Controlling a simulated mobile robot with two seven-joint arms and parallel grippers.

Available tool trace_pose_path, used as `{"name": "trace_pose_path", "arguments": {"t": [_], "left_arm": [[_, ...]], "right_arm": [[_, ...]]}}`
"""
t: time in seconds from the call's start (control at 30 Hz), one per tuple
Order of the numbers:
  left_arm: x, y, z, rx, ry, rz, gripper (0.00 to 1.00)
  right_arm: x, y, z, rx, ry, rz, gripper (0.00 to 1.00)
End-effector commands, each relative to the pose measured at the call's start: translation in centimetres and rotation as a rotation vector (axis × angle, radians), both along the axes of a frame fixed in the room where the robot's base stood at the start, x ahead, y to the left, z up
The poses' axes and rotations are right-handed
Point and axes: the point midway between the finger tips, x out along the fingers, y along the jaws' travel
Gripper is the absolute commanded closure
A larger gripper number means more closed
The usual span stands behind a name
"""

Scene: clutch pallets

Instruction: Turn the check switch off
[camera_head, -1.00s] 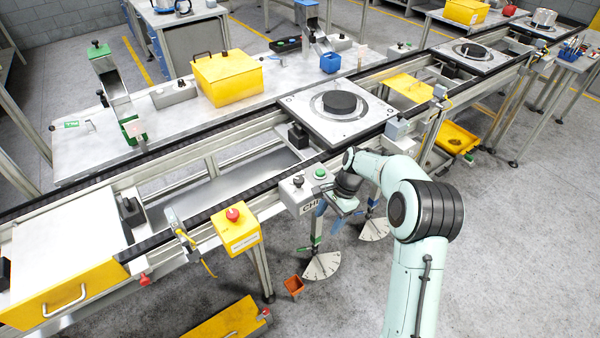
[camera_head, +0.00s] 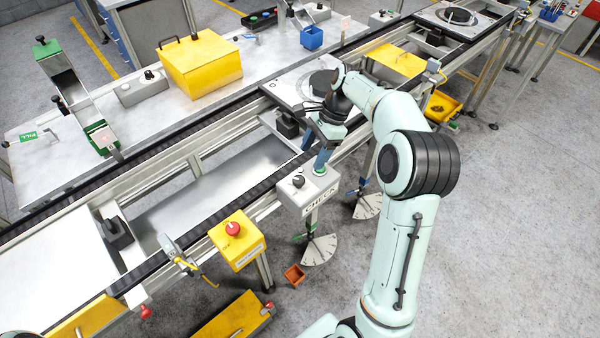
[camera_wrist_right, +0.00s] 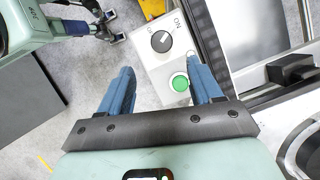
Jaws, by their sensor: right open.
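The check switch is a black rotary knob (camera_head: 298,181) on a light grey box marked CHECK (camera_head: 318,203). In the right wrist view the knob (camera_wrist_right: 161,41) has ON and OFF marks, and its white line seems to point toward ON. A green button (camera_wrist_right: 179,83) sits beside it on the same box. My right gripper (camera_head: 320,166) is above the button end of the box. In its wrist view the open gripper (camera_wrist_right: 158,70) has its blue fingers apart, with the button between them and the knob ahead of the tips. It holds nothing.
A yellow box with a red emergency button (camera_head: 233,229) stands left of the switch box. Behind runs the conveyor with a pallet (camera_head: 284,88), partly hidden by my arm. Fan-shaped dials (camera_head: 320,250) hang below. Grey floor (camera_head: 500,240) is free at the right.

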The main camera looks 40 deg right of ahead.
Motion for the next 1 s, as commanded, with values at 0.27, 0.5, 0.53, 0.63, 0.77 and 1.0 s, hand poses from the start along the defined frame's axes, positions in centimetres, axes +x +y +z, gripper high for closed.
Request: {"name": "trace_pose_path", "arguments": {"t": [0.27,0.5,0.53,0.63,0.77,1.0], "left_arm": [[0.0,0.0,0.0,0.000,-0.001,0.000,0.57],[0.3,0.0,0.1,0.000,-0.003,0.000,0.57],[0.3,0.0,0.2,0.000,-0.003,0.000,0.57],[0.3,0.0,0.2,0.000,-0.003,0.000,0.57],[0.3,0.0,0.2,0.000,-0.003,0.000,0.57],[0.3,0.0,0.2,0.000,-0.003,0.000,0.57]], "right_arm": [[0.4,2.4,-5.5,0.002,0.003,0.003,0.36],[0.7,3.4,-8.0,0.002,-0.001,0.002,0.36],[0.7,3.4,-8.2,0.002,-0.001,0.002,0.36],[0.7,3.6,-8.4,0.002,-0.001,0.002,0.36],[0.7,3.6,-8.5,0.001,-0.002,0.001,0.36],[0.7,3.5,-8.5,0.001,-0.001,0.002,0.78]]}}
